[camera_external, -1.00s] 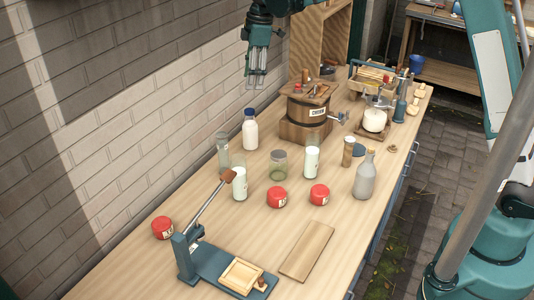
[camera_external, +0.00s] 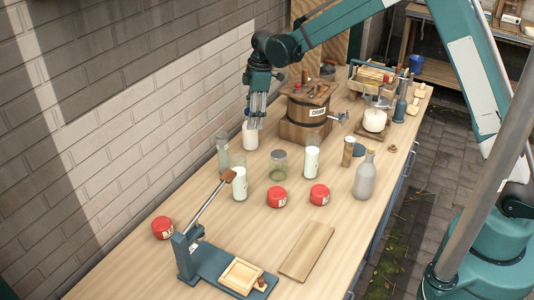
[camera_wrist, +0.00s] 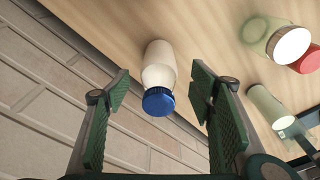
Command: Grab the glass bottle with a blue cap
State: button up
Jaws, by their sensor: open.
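The glass bottle with a blue cap (camera_wrist: 158,75) stands on the table, white inside, its blue cap (camera_wrist: 158,101) between my fingers in the wrist view. In the external view the white lower body of the bottle (camera_external: 250,137) shows below my fingers, and its cap is hidden behind them. My gripper (camera_external: 257,118) is open and points down over the bottle. In the wrist view my gripper (camera_wrist: 160,108) has a green pad on each side of the cap, with a gap on both sides. I cannot tell whether the fingertips are below the cap's top.
A clear bottle (camera_external: 222,150) and a white-filled glass (camera_external: 240,184) stand near my gripper. A wooden churn (camera_external: 305,118) stands right of it, and the brick wall (camera_external: 120,110) lies close on the left. Red-lidded jars (camera_external: 277,193) and an empty jar (camera_external: 278,166) stand in front.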

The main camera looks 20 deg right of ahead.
aim_at(250, 133)
jog(key=shift+a+f, duration=0.2)
jog(key=shift+f, duration=1.05)
jog(key=shift+a+f, duration=0.2)
jog(key=shift+f, duration=1.1)
jog(key=shift+a+f, duration=0.15)
jog(key=shift+f, duration=1.15)
jog(key=c, duration=1.3)
